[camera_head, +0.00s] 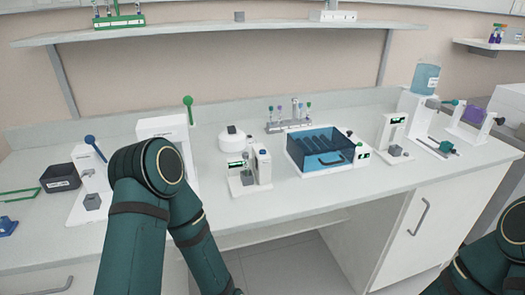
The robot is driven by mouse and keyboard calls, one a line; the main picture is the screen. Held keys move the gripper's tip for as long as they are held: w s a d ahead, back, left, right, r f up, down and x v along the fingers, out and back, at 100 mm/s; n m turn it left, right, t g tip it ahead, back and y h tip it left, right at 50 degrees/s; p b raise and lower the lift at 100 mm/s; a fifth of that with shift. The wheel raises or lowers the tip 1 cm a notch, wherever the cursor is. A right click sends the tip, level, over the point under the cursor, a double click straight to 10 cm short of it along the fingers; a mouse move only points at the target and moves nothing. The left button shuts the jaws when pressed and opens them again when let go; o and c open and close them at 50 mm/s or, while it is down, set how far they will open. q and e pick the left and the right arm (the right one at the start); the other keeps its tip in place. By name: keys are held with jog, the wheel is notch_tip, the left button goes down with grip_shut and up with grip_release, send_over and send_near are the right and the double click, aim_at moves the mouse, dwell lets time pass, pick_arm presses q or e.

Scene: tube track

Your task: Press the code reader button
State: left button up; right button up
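A small white device (249,171) stands on the counter near the middle, with a small lit display and a bluish knob or button on its top right. Another white upright device (392,134) with a dark panel and green lit part stands further right, with a grey block at its foot. I cannot tell for sure which one is the code reader, and no label is readable. My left arm bends over the counter's front left, and its forearm runs down out of the picture. My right arm shows only at the bottom right corner. Both grippers are out of view.
A blue transparent box (320,150) stands right of the middle device. A round white device (232,138) is behind it. White lever stands (90,180) and a black bin (60,178) are at left. A water bottle (426,76) is at right. The front counter strip is mostly clear.

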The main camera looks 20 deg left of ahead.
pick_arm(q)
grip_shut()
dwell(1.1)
